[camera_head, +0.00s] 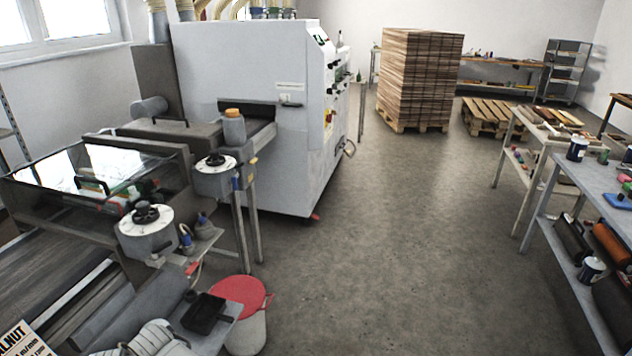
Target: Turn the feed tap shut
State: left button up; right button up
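No gripper of mine is in view. A lacquer machine stands at the left. A large black knob on a white dial (146,215) is on its near side, and a similar smaller knob and dial (216,161) is behind it. Two small blue-topped fittings (186,236) and (203,218) sit to the right of the near dial, above a small shelf. I cannot tell which of these is the feed tap, or whether it is open or shut. A hose runs down below the fittings.
A bucket with a red lid (241,294) stands on the floor below the fittings, beside a low bench with a black tray (204,313). A white cabinet (250,60) stands behind. Workbenches (590,185) line the right. The floor (390,250) between is clear.

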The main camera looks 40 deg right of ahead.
aim_at(234, 183)
jog(key=i+l+z, duration=0.25)
jog(key=z, duration=0.15)
jog(key=i+l, duration=0.55)
jog(key=l, duration=0.3)
jog(key=i+l, duration=0.4)
jog(key=l, duration=0.2)
jog(key=i+l+z, duration=0.15)
jog(key=l, duration=0.5)
jog(key=i+z, duration=0.05)
